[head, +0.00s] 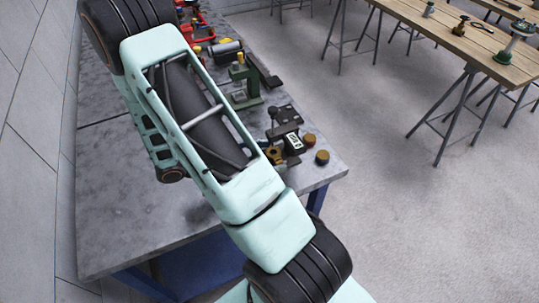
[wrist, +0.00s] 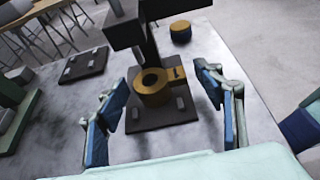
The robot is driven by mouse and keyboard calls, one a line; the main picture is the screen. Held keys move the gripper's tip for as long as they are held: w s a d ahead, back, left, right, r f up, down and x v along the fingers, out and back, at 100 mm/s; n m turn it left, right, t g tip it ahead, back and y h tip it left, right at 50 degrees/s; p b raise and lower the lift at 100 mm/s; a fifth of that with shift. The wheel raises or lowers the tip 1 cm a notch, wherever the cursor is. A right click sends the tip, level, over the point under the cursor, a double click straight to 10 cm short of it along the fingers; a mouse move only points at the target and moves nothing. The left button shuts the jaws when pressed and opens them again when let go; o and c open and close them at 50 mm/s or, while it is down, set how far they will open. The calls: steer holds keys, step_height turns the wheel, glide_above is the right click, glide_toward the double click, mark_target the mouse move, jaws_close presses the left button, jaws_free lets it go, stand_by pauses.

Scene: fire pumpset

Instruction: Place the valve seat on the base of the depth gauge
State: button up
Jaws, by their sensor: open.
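A brass ring, which looks like the valve seat (wrist: 141,90), rests on the dark square base (wrist: 135,121) of the depth gauge (wrist: 149,42), below its column. A brass piece with a dark slot (wrist: 178,76) is close beside the ring. My gripper (wrist: 162,88) is open, with one blue-padded finger on each side of the ring and a gap on both sides. In the head view, the depth gauge with its digital display (head: 293,141) stands near the bench's corner, and brass shows at its base (head: 275,155). My arm hides my gripper there.
Two brass-topped round parts (head: 309,139) (head: 322,157) stand right of the gauge; one shows in the wrist view (wrist: 180,30). A green fixture (head: 243,82) and a dark plate (wrist: 84,64) are nearby. The grey bench (head: 120,200) is clear at its front left.

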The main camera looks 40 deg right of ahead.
steer(key=shift+r, duration=0.15)
steer(key=v, duration=1.2)
